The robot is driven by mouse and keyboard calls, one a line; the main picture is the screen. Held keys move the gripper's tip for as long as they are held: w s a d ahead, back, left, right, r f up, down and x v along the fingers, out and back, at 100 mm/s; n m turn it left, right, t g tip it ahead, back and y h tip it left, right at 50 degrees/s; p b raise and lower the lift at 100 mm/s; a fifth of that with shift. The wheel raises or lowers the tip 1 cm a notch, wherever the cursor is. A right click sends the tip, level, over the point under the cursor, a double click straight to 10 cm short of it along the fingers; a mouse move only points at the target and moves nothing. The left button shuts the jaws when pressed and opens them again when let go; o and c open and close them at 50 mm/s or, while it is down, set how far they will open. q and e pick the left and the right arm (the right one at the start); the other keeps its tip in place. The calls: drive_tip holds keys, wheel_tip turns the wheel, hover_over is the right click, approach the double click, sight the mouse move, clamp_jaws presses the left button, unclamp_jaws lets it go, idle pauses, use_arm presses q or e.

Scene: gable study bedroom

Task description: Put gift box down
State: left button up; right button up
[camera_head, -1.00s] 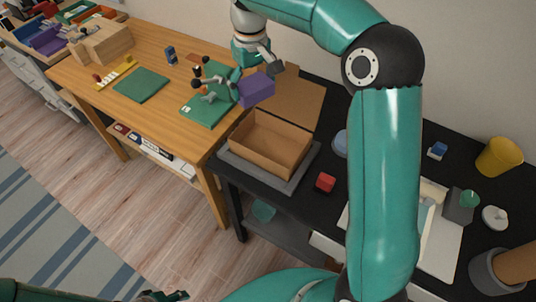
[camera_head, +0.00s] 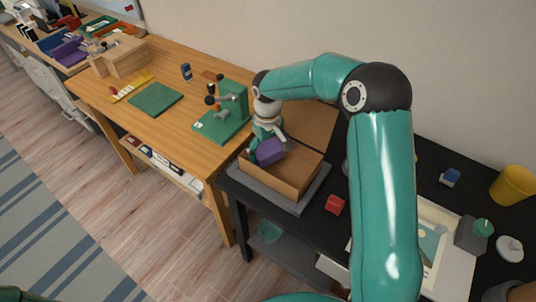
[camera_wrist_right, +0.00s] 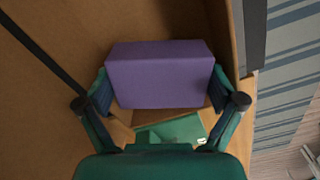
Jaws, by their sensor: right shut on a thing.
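The gift box is a purple block (camera_head: 270,151), held inside the open brown cardboard box (camera_head: 297,181) near its left end. It also shows in the right wrist view as a purple block (camera_wrist_right: 160,74) between the two fingers. My right gripper (camera_head: 266,153) is shut on the gift box and reaches down into the cardboard box from above. In the right wrist view my right gripper (camera_wrist_right: 160,85) has one finger on each side of the block. I cannot tell whether the block touches the box floor. My left gripper does not show clearly.
The cardboard box stands on a grey tray (camera_head: 300,206) on the black table. A red cube (camera_head: 334,205) lies to its right. A green press-like device (camera_head: 225,118) and a green mat (camera_head: 155,98) are on the wooden table at left. A yellow cup (camera_head: 513,185) stands far right.

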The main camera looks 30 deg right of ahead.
sight(268, 148)
drive_tip(key=shift+f, duration=1.3)
drive_tip(key=shift+f, duration=0.1)
drive_tip(key=o, duration=0.9)
wheel_tip(268, 148, up, 12)
drive_tip(key=shift+r, duration=0.1)
